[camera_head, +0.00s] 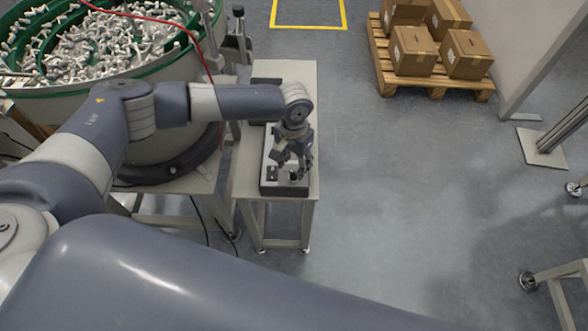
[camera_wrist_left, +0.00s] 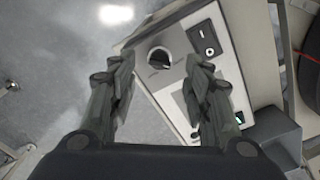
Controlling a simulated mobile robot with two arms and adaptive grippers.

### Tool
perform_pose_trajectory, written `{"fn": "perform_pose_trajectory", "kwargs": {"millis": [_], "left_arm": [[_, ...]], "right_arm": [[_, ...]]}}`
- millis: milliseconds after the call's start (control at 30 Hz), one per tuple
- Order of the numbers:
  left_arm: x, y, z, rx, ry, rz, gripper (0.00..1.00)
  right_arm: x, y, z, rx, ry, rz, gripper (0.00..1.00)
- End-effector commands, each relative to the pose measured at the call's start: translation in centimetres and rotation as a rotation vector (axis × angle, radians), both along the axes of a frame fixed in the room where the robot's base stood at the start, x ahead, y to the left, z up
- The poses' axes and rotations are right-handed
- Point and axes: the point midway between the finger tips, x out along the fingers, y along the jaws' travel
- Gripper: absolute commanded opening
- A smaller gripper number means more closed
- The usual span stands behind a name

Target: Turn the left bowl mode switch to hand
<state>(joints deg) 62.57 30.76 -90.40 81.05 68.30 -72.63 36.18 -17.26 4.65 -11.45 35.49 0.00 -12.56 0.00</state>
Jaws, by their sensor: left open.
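A grey control box with a dark base (camera_head: 268,188) sits on a narrow stand beside the bowl. Its light panel fills the middle of the left wrist view (camera_wrist_left: 176,88). My left gripper (camera_head: 293,160) is over the front part of the box. In the left wrist view, its open, empty fingers (camera_wrist_left: 160,62) show on either side of the knob, apart from it in the picture. I cannot tell the height gap. My right gripper is not in view.
The feeder bowl (camera_head: 110,95) with white parts stands at left. A second dark box (camera_head: 264,85) lies behind on the stand. Open floor is to the right.

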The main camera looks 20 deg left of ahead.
Motion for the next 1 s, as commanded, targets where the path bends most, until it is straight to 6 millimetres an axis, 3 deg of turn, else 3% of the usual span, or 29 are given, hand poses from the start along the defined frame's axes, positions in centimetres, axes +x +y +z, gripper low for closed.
{"fn": "perform_pose_trajectory", "kwargs": {"millis": [133, 300, 633, 833, 1000], "left_arm": [[0.0, 0.0, -2.5, 0.001, 0.0, -0.001, 0.45], [0.0, -0.1, -4.1, 0.0, 0.0, -0.001, 0.45], [0.0, 0.0, -4.4, 0.0, -0.001, -0.001, 0.45], [0.0, 0.0, -4.4, 0.0, -0.001, -0.001, 0.02], [0.0, 0.0, -4.4, 0.0, -0.001, -0.002, 0.0]], "right_arm": [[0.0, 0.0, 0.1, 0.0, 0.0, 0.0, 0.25], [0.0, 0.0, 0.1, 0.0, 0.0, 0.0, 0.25], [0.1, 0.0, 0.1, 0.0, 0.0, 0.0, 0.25], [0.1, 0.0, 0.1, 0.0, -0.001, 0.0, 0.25], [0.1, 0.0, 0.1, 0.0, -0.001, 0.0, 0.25]]}}
